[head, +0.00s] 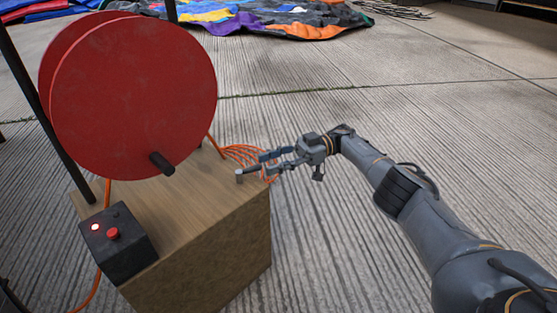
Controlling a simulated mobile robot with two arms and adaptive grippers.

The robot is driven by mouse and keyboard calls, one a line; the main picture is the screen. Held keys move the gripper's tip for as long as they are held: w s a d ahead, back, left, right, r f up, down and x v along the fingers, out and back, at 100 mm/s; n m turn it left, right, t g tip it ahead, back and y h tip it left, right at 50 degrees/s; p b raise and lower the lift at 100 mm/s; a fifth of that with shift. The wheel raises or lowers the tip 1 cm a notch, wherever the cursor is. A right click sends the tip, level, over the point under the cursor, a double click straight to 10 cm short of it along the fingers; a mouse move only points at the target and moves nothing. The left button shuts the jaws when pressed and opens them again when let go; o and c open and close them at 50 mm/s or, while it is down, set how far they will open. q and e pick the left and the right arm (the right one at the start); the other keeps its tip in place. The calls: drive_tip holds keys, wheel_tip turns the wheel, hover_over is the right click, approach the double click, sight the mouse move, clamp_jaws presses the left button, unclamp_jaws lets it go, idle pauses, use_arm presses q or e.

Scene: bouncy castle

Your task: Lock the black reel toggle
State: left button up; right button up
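A large red reel (135,95) stands upright on a wooden box (215,215) at the left. A short black peg (161,163) sticks out of the reel's lower face. It is the black part that shows on the reel; I cannot tell whether it is the toggle, or whether it is locked. My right gripper (252,166) reaches in from the right, at the box's far right corner. Its fingers look apart, with nothing seen between them. It is to the right of the peg and apart from it. My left gripper is not in view.
A black control box (118,244) with a red button and a lit lamp sits at the box's front left. Orange cable (245,154) lies coiled behind the gripper. A dark pole (45,115) stands at left. Colourful fabric (275,18) lies at the back. The concrete floor (440,120) is mostly clear.

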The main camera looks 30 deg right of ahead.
drive_tip(key=shift+d, duration=0.8)
drive_tip(key=shift+s, duration=0.1)
